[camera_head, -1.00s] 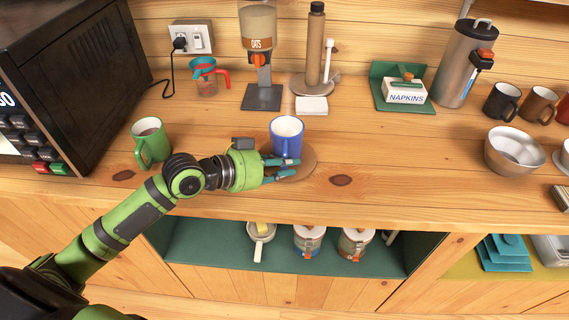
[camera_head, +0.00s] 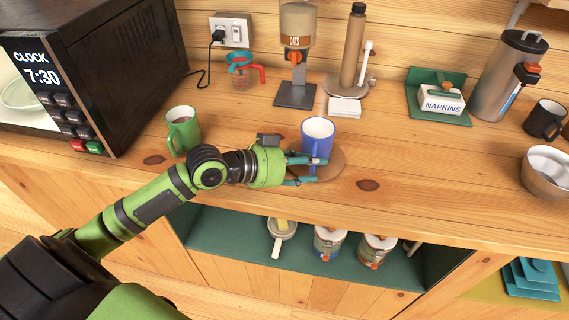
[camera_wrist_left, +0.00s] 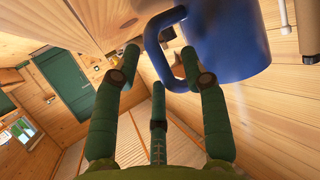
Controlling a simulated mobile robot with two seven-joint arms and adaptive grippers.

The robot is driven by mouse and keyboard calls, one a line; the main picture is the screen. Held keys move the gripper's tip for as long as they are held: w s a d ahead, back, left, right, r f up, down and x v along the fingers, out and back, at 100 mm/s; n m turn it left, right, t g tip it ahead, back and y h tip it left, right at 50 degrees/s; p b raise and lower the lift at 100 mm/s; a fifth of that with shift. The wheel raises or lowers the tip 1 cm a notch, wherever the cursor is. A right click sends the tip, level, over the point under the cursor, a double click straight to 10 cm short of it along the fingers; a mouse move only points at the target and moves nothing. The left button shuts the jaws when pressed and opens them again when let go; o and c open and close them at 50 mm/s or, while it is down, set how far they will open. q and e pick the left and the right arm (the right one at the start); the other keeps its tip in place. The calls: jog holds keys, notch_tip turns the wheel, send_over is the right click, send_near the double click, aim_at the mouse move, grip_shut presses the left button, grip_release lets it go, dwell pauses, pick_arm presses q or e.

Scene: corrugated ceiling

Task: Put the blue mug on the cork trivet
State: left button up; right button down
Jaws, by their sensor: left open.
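The blue mug (camera_head: 317,138) stands upright on the round cork trivet (camera_head: 331,161) on the wooden counter. My left gripper (camera_head: 317,171) is open at the mug's left front side, with its fingers beside the mug. In the left wrist view the mug (camera_wrist_left: 228,45) is large at the top right, its handle (camera_wrist_left: 155,50) hanging toward the space between the open fingers (camera_wrist_left: 160,75). The gripper and mug hide part of the trivet. I cannot tell whether any finger touches the mug. My right gripper is not in view.
A green mug (camera_head: 183,132) stands left, near the black microwave (camera_head: 105,60). The counter between the trivet and bowl is clear.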

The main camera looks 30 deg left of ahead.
pick_arm(q)
jog(key=b+v, duration=0.1)
jog(key=v, duration=0.9)
jog(key=shift+s+a+r, duration=0.15)
jog(key=shift+s+r, duration=0.05)
jog(key=shift+s, duration=0.05)
